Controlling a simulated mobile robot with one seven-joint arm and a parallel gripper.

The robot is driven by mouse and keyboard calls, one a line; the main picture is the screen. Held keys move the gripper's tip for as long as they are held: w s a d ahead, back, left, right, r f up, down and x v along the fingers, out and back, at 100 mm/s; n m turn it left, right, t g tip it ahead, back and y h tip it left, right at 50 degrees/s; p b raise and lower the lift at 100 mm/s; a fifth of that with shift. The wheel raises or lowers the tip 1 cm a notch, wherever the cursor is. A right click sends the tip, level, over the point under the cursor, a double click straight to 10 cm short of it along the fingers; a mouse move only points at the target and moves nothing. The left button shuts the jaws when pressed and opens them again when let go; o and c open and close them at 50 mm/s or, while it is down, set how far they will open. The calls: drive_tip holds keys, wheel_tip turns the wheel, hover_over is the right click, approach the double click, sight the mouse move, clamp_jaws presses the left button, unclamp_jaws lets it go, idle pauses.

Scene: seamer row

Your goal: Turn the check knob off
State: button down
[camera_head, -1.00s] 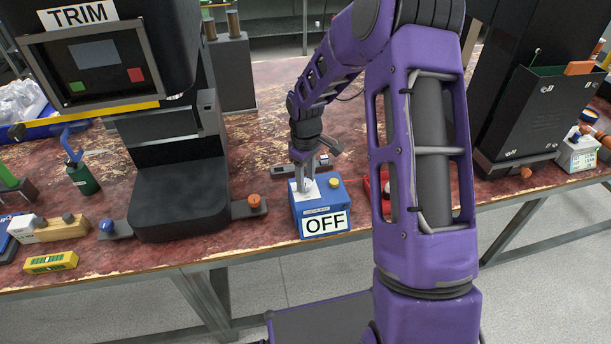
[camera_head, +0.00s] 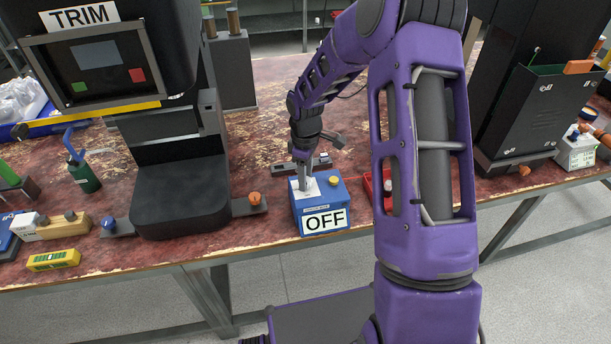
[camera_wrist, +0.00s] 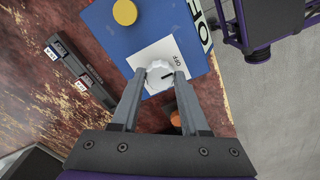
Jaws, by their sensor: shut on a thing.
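The check knob (camera_wrist: 158,74) is a small white knob on a white plate (camera_wrist: 150,55) on top of a blue box (camera_head: 337,196). In the wrist view a dark mark shows on the knob's right side, and the letters OFF are printed on the plate nearby. My gripper (camera_wrist: 159,76) is shut on the knob, one finger on each side. In the head view my gripper (camera_head: 304,188) points down at the box top and hides the knob. A large OFF sign (camera_head: 325,221) is on the box's front.
A yellow button (camera_wrist: 125,12) is on the same box top. A dark bar with labels (camera_wrist: 80,72) lies beside the box. An orange knob (camera_head: 254,198) and the black TRIM machine (camera_head: 180,200) stand to the left. A red tray (camera_head: 368,188) is to the right.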

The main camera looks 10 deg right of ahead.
drive_tip(key=shift+c, duration=2.1)
unclamp_jaws()
wheel_tip(320, 180, up, 18)
drive_tip(key=p, duration=0.1)
drive_tip(key=shift+f, duration=0.25)
